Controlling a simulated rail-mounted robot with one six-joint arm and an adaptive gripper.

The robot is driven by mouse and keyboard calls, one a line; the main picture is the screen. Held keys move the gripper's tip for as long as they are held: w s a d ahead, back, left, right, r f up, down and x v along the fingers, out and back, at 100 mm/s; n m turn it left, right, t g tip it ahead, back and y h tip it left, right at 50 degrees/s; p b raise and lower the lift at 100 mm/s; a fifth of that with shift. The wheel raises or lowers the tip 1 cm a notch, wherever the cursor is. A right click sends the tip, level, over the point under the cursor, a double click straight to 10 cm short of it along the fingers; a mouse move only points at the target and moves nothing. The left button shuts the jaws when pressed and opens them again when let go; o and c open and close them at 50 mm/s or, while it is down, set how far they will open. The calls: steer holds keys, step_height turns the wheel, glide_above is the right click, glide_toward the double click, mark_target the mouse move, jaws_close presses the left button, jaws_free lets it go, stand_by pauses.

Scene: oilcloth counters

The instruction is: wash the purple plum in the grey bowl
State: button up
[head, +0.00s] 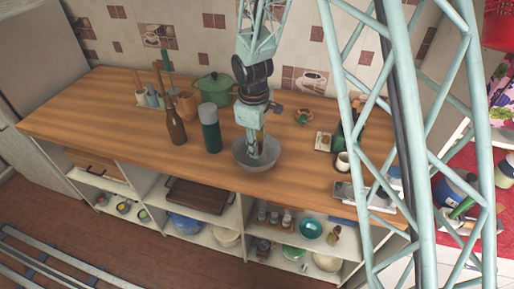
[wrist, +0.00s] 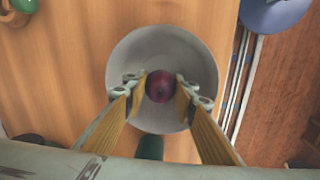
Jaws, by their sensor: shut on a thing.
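The purple plum (wrist: 160,86) is held between the two fingertips of my gripper (wrist: 160,88) in the wrist view. It sits over the middle of the grey bowl (wrist: 160,42), with the bowl's wall around it on all sides. In the head view the grey bowl (head: 240,158) stands on the wooden counter near its front edge, and my gripper (head: 257,152) points down into it. The plum is hidden there. I cannot tell whether the plum touches the bowl's bottom.
A dark green flask (head: 210,128) and a brown bottle (head: 174,124) stand left of the bowl. A green pot (head: 215,88) is behind them. A small brown-green pot (head: 303,117) and a white cup (head: 342,162) are to the right. The counter's left part (head: 90,110) is clear.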

steer(key=shift+r+p, duration=1.5)
steer(key=shift+r, duration=1.3)
stand_by(0.4)
steer(key=shift+r+p, duration=1.05)
steer(key=shift+r, duration=0.95)
